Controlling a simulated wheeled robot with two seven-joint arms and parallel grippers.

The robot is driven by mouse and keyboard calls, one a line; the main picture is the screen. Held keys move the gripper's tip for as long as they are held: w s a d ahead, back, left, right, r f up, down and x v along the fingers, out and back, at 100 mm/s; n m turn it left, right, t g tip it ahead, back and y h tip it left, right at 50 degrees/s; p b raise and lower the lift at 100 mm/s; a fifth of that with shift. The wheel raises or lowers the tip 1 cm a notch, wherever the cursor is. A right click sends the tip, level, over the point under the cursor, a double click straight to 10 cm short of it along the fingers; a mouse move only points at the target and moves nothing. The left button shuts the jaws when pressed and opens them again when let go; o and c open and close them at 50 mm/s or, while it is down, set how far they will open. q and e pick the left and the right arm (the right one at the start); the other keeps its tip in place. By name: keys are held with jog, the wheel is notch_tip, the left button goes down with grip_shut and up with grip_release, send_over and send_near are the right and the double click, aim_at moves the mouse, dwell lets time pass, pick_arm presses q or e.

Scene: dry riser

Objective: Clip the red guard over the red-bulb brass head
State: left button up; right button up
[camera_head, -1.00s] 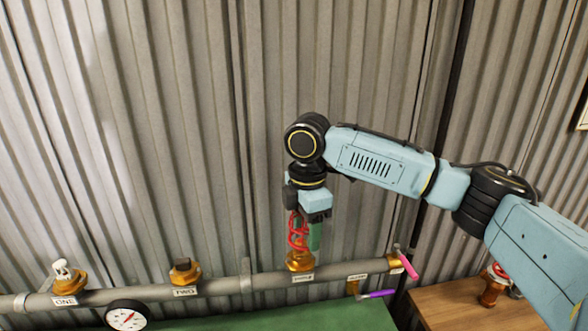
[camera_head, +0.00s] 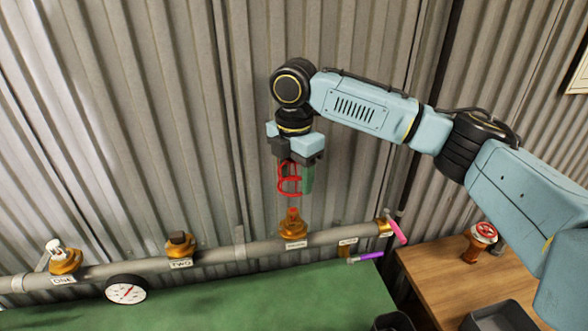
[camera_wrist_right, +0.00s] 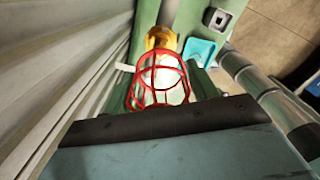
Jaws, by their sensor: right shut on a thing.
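The red guard (camera_head: 289,178), a wire cage, hangs below my right gripper (camera_head: 297,164), which is shut on it. The guard also shows in the right wrist view (camera_wrist_right: 158,82). The brass head (camera_head: 293,229) sits on the grey pipe below it, with a red bulb (camera_head: 293,212) on top. The guard is above the bulb, apart from it by a small visible gap. A green finger of the gripper shows beside the cage; the other finger is mostly hidden. My left gripper is not in view.
On the pipe (camera_head: 215,255) to the left are outlet two (camera_head: 180,244) and outlet one (camera_head: 65,258), with a gauge (camera_head: 126,289) below. A pink lever (camera_head: 397,232) and purple lever (camera_head: 365,257) are at the right. A wooden table (camera_head: 440,268) holds a red-topped brass part (camera_head: 481,240).

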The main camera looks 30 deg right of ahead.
send_over(294, 209)
jog(key=shift+f, duration=2.25)
jog(key=shift+f+b, duration=0.6)
jog(key=shift+f, duration=3.3)
jog(key=o, duration=1)
jog(key=shift+o, duration=0.2)
jog(key=shift+r, duration=0.1)
notch_tip(294, 209, up, 13)
jog(key=b, duration=0.1)
jog(key=shift+r+b, duration=0.15)
jog(key=shift+b, duration=0.15)
